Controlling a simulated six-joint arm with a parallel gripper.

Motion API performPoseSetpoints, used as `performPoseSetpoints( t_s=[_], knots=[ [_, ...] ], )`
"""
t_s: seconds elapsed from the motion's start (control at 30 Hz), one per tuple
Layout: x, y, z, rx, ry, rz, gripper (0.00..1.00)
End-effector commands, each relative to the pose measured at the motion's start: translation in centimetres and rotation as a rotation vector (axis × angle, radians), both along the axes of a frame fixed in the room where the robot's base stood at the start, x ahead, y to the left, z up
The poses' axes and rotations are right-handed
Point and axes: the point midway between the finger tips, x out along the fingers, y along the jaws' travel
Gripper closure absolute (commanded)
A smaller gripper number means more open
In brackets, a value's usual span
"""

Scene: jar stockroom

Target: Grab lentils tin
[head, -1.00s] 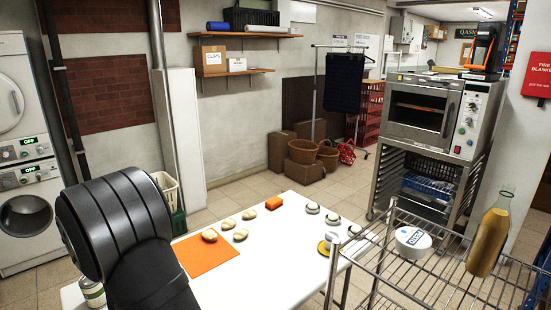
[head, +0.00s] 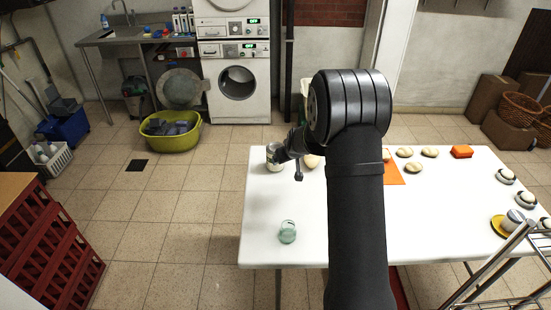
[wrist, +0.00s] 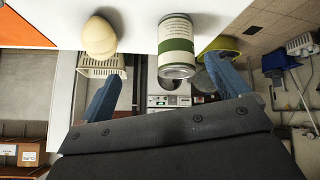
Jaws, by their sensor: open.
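The tin (head: 271,153) stands at the far left corner of the white table (head: 268,205) in the head view. In the wrist view the tin (wrist: 177,45) has a pale label with a green band; its print is too small to read. My gripper (head: 287,163) is beside the tin in the head view, partly covering it. In the wrist view my gripper (wrist: 164,84) is open, with blue fingers apart and nothing held. The tin appears between the fingers' lines, around or just beyond the tips; the exact depth is unclear.
A pale rounded lump (wrist: 100,37) sits close beside the tin and also shows in the head view (head: 312,161). A greenish glass (head: 287,232) stands near the table's front left. An orange mat (head: 394,174) and several pale lumps lie to the right.

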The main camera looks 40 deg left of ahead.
Motion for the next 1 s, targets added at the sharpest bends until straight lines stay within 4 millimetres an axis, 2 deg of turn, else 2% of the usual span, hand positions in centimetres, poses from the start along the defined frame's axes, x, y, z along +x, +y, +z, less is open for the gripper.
performPoseSetpoints(
  t_s=[0.03,0.1,0.3,0.5,0.6,0.77,1.0],
  knots=[
    [1.0,0.9,0.9,-0.025,0.018,0.028,0.08],
    [1.9,1.9,1.9,-0.068,0.050,0.078,0.08],
    [3.5,3.7,5.9,-0.166,0.139,0.241,0.08],
    [3.9,4.1,9.2,-0.220,0.198,0.371,0.08],
    [3.9,4.1,9.8,-0.233,0.213,0.403,0.08],
    [3.8,4.6,8.6,-0.238,0.219,0.416,0.08],
    [3.7,6.6,3.7,-0.239,0.219,0.415,0.08]
  ],
)
